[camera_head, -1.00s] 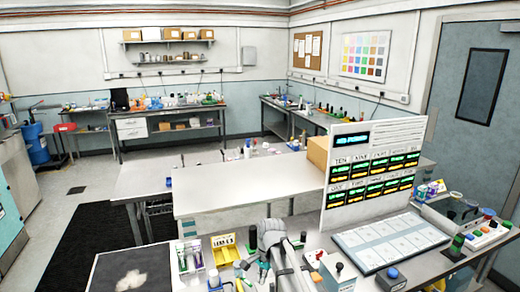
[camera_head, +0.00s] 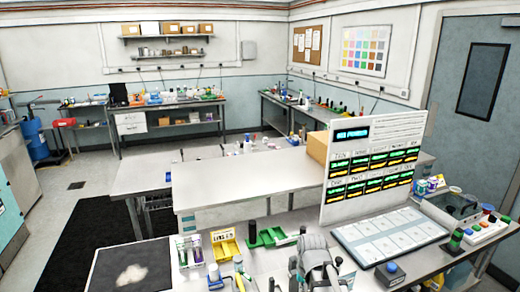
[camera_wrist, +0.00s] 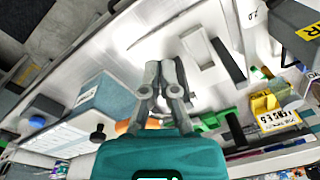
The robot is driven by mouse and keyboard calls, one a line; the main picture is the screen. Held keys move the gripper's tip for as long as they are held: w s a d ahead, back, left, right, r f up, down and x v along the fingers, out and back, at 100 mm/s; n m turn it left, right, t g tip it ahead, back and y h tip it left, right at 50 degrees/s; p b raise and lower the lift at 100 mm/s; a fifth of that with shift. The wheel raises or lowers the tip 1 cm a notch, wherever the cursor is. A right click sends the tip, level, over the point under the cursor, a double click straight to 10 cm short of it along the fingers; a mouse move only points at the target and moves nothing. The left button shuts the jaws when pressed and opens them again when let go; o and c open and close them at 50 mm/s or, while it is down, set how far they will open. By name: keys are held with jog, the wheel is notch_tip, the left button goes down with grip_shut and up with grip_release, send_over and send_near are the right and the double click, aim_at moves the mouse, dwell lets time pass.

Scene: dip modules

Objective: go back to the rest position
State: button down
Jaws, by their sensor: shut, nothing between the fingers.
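My gripper shows in the wrist view (camera_wrist: 165,75), with its two grey fingers together and nothing held between them. It is over the front workbench; its distance from the surface is hard to judge. In the head view my grey arm reaches in from the bottom edge, right of the middle, and its fingertips cannot be made out there. Left of my arm, a green holder (camera_head: 270,238) lies on the bench, and it also shows in the wrist view (camera_wrist: 213,120). A yellow bin (camera_head: 224,245) stands further left, and it also shows in the wrist view (camera_wrist: 268,105).
An upright display panel (camera_head: 350,205) stands behind a white tiled board (camera_head: 345,240) on the right. A blue box with a dark knob (camera_head: 390,273) is in front of it. The pale table (camera_head: 245,185) behind is mostly clear.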

jog(key=s+d+f+n+b, duration=0.2)
jog(key=s+d+f+b, duration=0.1)
jog(key=s, duration=0.2)
jog(key=shift+d+f+h, duration=0.15)
jog(key=shift+d+h, duration=0.05)
jog(key=shift+h, duration=0.1)
jog(key=shift+s, duration=0.1)
jog(key=c, duration=0.8)
grip_release()
jog(key=shift+o, duration=0.6)
jog(key=shift+a, duration=0.1)
jog(key=w+a+r+n+p, duration=0.3)
jog(key=w+a+n, duration=0.1)
jog(key=w+a, duration=0.6)
jog(key=w+a+r+n+g+y+p, duration=0.1)
jog(key=w+a+r+n+p, duration=0.2)
jog(key=w+a, duration=0.6)
jog(key=w+n, duration=0.2)
jog(key=w, duration=0.1)
jog(key=shift+a+r+g, duration=0.3)
jog(key=shift+a, duration=0.05)
